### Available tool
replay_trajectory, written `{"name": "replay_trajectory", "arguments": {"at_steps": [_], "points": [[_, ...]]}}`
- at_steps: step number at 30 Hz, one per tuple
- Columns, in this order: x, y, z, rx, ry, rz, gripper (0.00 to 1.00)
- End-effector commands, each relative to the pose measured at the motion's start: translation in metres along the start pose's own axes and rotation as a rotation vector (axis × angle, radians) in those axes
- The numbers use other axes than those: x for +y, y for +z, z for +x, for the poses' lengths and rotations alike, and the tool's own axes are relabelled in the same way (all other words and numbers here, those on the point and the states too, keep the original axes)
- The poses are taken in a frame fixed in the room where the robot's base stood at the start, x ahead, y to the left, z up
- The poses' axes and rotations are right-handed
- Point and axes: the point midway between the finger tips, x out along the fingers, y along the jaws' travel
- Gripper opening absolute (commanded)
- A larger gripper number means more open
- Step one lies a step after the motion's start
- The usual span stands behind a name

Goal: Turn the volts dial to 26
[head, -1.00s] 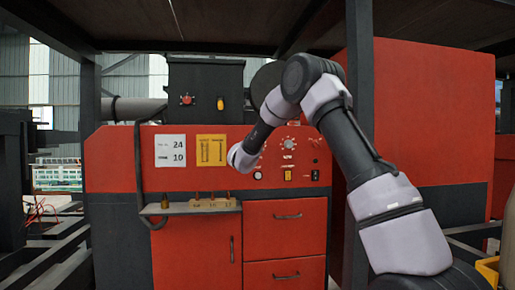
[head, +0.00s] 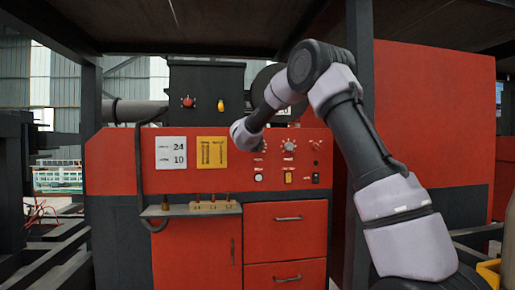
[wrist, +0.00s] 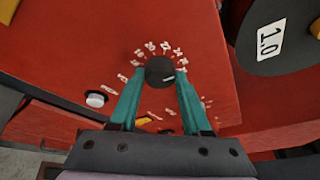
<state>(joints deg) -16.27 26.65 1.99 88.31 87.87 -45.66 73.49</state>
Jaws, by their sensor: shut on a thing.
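The gripped dial is a round black knob (wrist: 160,70) on the red panel, with a white mark at its lower right and an arc of white numbers around its upper side. In the head view my wrist (head: 243,135) is against the upper panel and hides the fingers. I cannot tell whether this knob is the volts dial. Another dial (head: 289,145) shows right of my wrist in the head view.
A white card (head: 171,152) reads 24 and 10, beside a yellow card (head: 211,152). A white button (wrist: 97,99) and yellow switch (wrist: 140,121) sit below the knob. A shelf (head: 172,210) juts out below. A large wheel marked 1.0 (wrist: 282,30) is close on the right.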

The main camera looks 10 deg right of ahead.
Motion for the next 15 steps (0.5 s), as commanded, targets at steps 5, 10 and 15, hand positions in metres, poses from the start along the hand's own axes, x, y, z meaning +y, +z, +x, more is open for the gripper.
{"name": "replay_trajectory", "arguments": {"at_steps": [5, 10, 15], "points": [[-0.0012, -0.0002, 0.0, 0.006, 0.04, 0.094, 0.0], [-0.0013, -0.0004, 0.0001, 0.01, 0.065, 0.151, 0.0], [-0.0014, -0.0005, 0.0002, 0.012, 0.077, 0.178, 0.0]]}}
